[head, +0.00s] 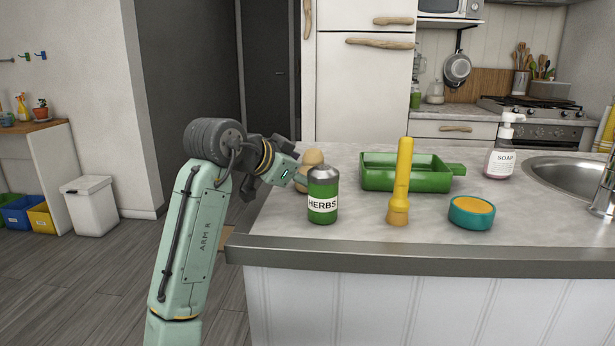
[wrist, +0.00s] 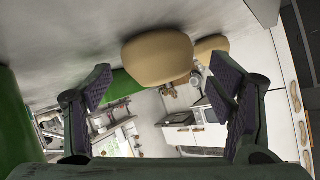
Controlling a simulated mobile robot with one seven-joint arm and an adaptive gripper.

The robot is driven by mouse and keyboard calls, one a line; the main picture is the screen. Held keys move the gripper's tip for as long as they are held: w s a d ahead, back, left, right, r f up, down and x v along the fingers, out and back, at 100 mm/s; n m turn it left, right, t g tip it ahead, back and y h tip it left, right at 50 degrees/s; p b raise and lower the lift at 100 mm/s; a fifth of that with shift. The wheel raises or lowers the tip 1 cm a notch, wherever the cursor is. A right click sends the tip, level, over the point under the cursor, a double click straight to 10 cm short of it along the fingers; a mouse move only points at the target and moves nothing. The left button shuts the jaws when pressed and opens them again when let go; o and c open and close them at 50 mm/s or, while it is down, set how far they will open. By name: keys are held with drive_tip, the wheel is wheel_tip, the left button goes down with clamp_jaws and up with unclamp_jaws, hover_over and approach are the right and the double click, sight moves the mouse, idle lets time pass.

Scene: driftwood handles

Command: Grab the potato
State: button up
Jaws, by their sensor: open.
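A smooth tan potato (wrist: 157,58) shows large in the wrist view, ahead of and between my fingers. A second tan rounded thing (wrist: 210,47) shows partly behind it on the right; I cannot tell what it is. In the head view a tan rounded shape (head: 312,157) rises behind the herbs jar (head: 322,200), which hides part of it, with another tan bit (head: 300,183) lower down. My gripper (head: 288,172) is at the counter's left end, close to these tan things. In the wrist view its fingers (wrist: 163,85) are wide apart with nothing between the pads.
The herbs jar stands close in front of my gripper. A green tray (head: 375,182), a yellow flashlight (head: 400,185) standing upright, a teal round dish (head: 471,218) and a soap bottle (head: 502,155) stand further right. The counter's front right is clear.

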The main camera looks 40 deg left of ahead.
drive_tip(key=shift+w+f, duration=0.2)
drive_tip(key=shift+w, duration=0.15)
drive_tip(key=c, duration=1.3)
